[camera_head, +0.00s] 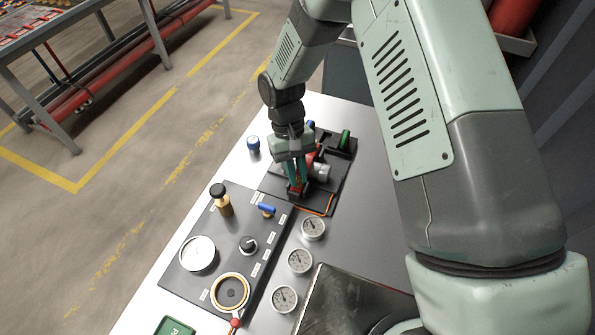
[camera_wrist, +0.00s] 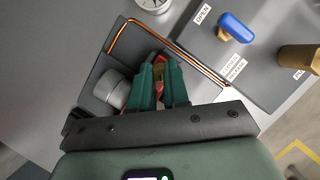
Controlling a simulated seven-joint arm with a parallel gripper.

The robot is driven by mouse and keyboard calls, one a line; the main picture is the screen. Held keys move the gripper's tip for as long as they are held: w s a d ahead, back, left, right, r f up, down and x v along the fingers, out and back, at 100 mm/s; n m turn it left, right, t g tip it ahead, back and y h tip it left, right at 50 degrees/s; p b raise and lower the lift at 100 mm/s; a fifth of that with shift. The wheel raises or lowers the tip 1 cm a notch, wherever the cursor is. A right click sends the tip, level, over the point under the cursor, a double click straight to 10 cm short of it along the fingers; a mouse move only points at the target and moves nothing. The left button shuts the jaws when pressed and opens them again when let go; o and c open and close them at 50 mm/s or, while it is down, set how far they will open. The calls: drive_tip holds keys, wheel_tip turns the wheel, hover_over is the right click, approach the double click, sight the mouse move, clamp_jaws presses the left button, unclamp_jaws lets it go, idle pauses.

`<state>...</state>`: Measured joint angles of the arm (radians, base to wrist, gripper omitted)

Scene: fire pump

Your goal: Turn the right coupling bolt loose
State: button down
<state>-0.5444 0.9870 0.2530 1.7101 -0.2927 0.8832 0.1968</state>
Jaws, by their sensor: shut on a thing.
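My gripper (camera_head: 298,181) points down over the pump assembly on the black base plate (camera_head: 325,203). A red part (camera_head: 296,194) shows just below the fingertips in the head view. The grey cylinder (camera_head: 321,171) of the assembly is beside the fingers; it also shows in the wrist view (camera_wrist: 113,90).
A bent orange tube (camera_wrist: 190,62) runs along the plate beside the fingers. A panel (camera_head: 200,275) with a blue-handled valve (camera_head: 267,209), a brass valve (camera_head: 221,200) and gauges lies toward the front. A green lever (camera_head: 345,139) and a blue knob (camera_head: 253,144) stand near the arm.

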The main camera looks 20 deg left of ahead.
drive_tip(key=n, duration=0.2)
drive_tip(key=n+t, duration=0.1)
drive_tip(key=n, duration=0.1)
drive_tip(key=shift+s+a+n+t+h, duration=0.1)
drive_tip(key=shift+s+n+t+h, duration=0.05)
drive_tip(key=shift+n+t+h, duration=0.2)
drive_tip(key=shift+s+n+t+h, duration=0.15)
drive_tip(key=shift+n+t, duration=0.3)
drive_tip(key=shift+n, duration=0.7)
drive_tip(key=shift+w+n+t+h, duration=0.1)
drive_tip(key=shift+n+t, duration=0.3)
drive_tip(key=shift+n, duration=0.7)
drive_tip(key=c, duration=1.4)
unclamp_jaws()
drive_tip(key=v, duration=1)
drive_tip(key=shift+s+a+r, duration=0.15)
drive_tip(key=shift+a+r, duration=0.1)
drive_tip(key=shift+r, duration=0.1)
